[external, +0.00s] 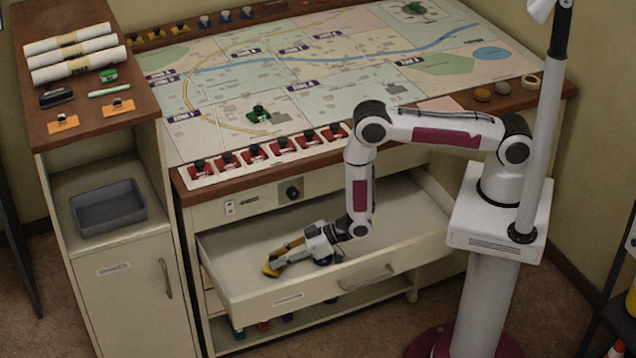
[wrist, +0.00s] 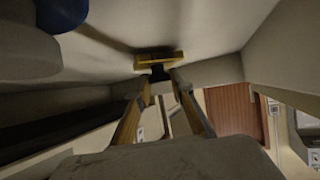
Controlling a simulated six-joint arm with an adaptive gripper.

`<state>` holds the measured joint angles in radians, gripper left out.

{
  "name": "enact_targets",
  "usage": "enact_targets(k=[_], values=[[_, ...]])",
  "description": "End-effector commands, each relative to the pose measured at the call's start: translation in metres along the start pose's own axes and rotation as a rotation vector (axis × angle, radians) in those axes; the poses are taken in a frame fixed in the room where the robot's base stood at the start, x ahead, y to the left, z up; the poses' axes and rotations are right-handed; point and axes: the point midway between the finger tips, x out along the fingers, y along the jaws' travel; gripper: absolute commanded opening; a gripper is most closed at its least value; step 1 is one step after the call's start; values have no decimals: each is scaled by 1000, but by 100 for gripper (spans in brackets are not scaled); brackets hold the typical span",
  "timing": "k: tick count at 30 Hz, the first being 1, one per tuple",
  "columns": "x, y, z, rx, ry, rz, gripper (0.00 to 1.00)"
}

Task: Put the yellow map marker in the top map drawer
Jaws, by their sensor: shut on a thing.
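The yellow map marker (external: 271,270) is inside the open top map drawer (external: 330,283), low at the left part of the drawer. In the wrist view the yellow marker (wrist: 165,57) shows its yellow base and a dark stem between the fingertips. My gripper (external: 282,258) reaches down into the drawer and is shut on the marker. Its fingertips also show in the wrist view (wrist: 160,76). The marker is at or very close to the drawer floor; I cannot tell whether it touches. The drawer is pulled well out, and no other thing is visible in it.
Above the drawer is the console map (external: 340,85), with a row of red markers (external: 254,153) along its front edge. A cabinet with a grey tray (external: 108,207) stands at the left. The drawer's front wall and sides surround my gripper; its right part is free.

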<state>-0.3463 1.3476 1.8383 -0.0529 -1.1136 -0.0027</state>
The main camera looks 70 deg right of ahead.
Motion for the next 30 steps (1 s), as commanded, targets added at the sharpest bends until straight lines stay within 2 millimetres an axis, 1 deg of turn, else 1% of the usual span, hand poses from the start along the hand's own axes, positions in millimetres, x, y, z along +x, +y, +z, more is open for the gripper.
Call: enact_targets(k=[3,18,19,20,21,30], values=[[2,0,3,0,1,0,0],[4,0,6,0,1,0,0],[4,0,6,0,1,0,30],[4,0,6,0,1,0,38],[4,0,6,0,1,0,39],[4,0,6,0,1,0,39]])
